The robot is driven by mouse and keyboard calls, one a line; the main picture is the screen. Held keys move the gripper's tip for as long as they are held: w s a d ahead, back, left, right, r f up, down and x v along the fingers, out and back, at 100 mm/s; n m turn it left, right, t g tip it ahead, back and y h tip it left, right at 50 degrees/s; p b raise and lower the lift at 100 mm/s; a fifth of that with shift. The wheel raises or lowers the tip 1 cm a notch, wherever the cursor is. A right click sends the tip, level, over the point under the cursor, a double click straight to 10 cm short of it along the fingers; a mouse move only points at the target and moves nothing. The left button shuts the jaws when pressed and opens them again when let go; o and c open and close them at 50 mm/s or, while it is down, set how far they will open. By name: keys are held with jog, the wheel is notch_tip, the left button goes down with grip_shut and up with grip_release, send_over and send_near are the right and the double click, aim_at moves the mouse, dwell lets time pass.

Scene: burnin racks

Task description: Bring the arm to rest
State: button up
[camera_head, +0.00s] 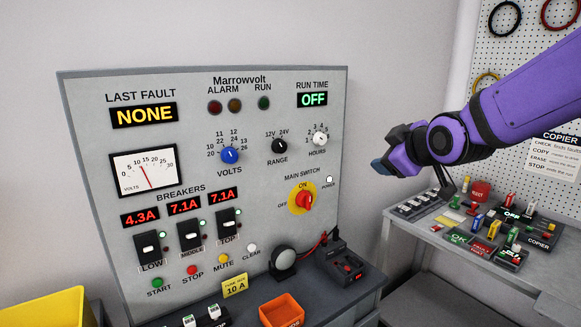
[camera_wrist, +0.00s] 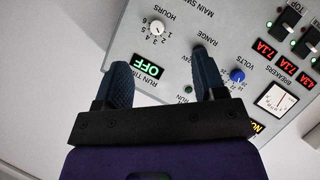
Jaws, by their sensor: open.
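My purple arm reaches in from the right in the head view. My gripper (camera_head: 381,166) is in front of the grey Marrowvolt panel (camera_head: 262,140), to the right of its right edge in the picture. In the wrist view my gripper (camera_wrist: 163,75) shows two dark fingers set well apart, with nothing between them. Behind them the panel appears turned, with the hours knob (camera_wrist: 157,28), the range knob (camera_wrist: 198,52) and the green OFF run time display (camera_wrist: 151,66). I cannot tell the exact gap to the panel, but no contact shows.
A side table (camera_head: 400,216) at the right holds several coloured parts and labelled trays. Below the panel are an orange bin (camera_head: 281,311) and a dark box (camera_head: 340,263) with leads. A yellow bin (camera_head: 45,310) stands at lower left. A pegboard (camera_head: 510,60) is behind my arm.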

jog(key=s+d+m+g+h, duration=0.1)
jog(key=s+d+m+g, duration=0.1)
jog(key=s, duration=0.7)
jog(key=s+d+m+g+h, duration=0.1)
jog(key=s+d+m+g, duration=0.2)
jog(key=s, duration=0.6)
jog(key=s+d+f+m+g+h, duration=0.1)
jog(key=s+d+m, duration=0.3)
jog(key=s, duration=0.5)
jog(key=shift+s+d+m+g, duration=0.3)
jog(key=shift+m+g, duration=0.4)
jog(key=shift+m, duration=0.4)
